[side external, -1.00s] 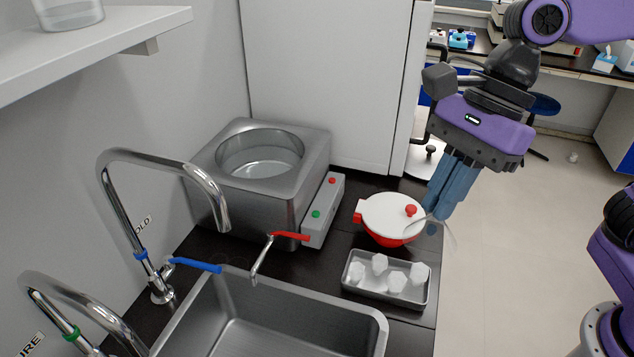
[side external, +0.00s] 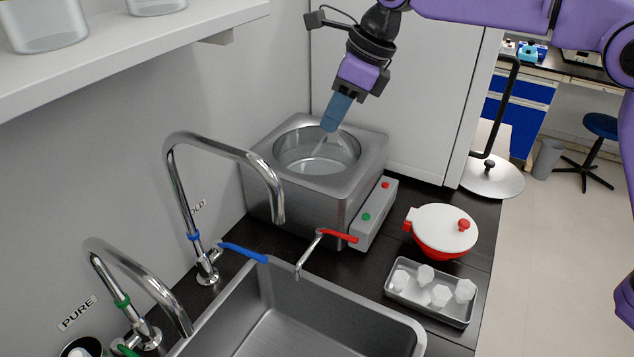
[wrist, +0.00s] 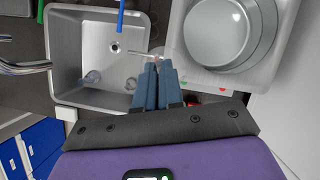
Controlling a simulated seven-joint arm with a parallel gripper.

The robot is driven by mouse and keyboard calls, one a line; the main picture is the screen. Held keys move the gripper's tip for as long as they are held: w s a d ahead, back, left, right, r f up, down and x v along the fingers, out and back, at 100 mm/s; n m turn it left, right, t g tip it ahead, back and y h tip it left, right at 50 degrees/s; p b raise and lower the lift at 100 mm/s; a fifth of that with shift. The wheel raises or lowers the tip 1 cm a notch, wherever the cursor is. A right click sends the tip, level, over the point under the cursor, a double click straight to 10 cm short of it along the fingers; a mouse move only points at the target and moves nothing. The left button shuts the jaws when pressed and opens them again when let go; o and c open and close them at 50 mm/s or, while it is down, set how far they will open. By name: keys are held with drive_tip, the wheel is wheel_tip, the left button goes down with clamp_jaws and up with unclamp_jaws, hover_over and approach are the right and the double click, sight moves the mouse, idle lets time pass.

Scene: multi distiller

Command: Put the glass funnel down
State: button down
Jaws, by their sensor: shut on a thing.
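The clear glass funnel (side external: 321,148) is faint and hard to make out against the metal bath. My gripper (side external: 329,124) is shut on it, with the blue fingers pointing down. In the side view the funnel overlaps the round opening of the steel bath (side external: 364,193); its height above it is unclear. In the wrist view my gripper (wrist: 158,66) shows with the thin, pale funnel (wrist: 147,56) at its fingertips, near the gap between the sink (wrist: 66,60) and the bath (wrist: 262,77). Most of the funnel's outline is hard to see.
A red pot with a white lid (side external: 442,229) and a metal tray (side external: 456,316) with several white pieces stand on the dark counter. Curved taps (side external: 174,178) rise beside the sink (side external: 410,330). A shelf (side external: 120,45) juts out at upper left.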

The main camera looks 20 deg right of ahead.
drive_tip(key=shift+w+d+f+m+t, duration=0.8)
drive_tip(key=shift+w+f+m, duration=1.2)
drive_tip(key=shift+w, duration=3.65)
drive_tip(key=shift+h, duration=0.3)
wheel_tip(320, 180, down, 15)
drive_tip(key=shift+d+r, duration=0.1)
drive_tip(key=shift+r, duration=0.05)
drive_tip(key=c, duration=1.3)
unclamp_jaws()
drive_tip(key=shift+o, duration=0.2)
